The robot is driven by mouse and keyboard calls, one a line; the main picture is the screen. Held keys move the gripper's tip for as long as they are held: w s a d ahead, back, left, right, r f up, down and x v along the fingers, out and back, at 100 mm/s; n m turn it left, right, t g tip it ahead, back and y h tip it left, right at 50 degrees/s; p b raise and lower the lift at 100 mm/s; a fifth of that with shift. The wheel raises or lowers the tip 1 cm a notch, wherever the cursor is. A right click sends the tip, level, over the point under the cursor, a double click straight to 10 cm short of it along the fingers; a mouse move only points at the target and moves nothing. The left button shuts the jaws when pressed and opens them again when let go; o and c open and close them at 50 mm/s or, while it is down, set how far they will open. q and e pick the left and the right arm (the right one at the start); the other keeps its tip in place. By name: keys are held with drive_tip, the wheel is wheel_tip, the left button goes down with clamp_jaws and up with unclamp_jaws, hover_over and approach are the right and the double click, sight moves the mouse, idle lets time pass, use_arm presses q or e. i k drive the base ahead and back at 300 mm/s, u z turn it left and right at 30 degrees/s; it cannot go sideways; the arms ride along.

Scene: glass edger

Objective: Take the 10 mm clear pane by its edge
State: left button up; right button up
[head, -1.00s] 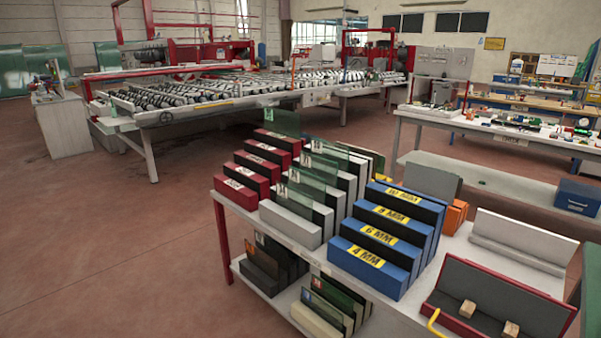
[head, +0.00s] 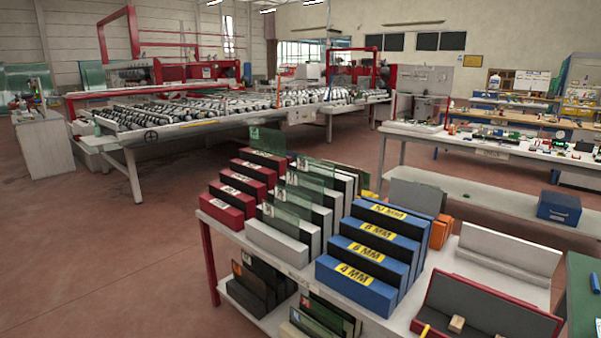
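Blue blocks (head: 357,287) with yellow labels stand in a stepped row on the rack table; the labels read 4 MM, 6 MM, 8 MM and, at the back, what looks like 10 MM (head: 382,209). To their left, greenish see-through panes stand upright in pale grey blocks (head: 277,243), among them a front pane (head: 286,222). Another pane (head: 267,140) stands behind the red blocks (head: 232,199). I cannot tell which pane is the 10 mm clear one. Neither of my grippers is in view.
The rack's lower shelf (head: 233,290) holds more dark blocks and panes. A long roller machine (head: 200,127) stands behind, and a workbench (head: 480,140) back right. The floor at left is clear.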

sight(321, 170)
drive_tip(key=i, duration=1.2)
drive_tip(key=u, duration=0.15)
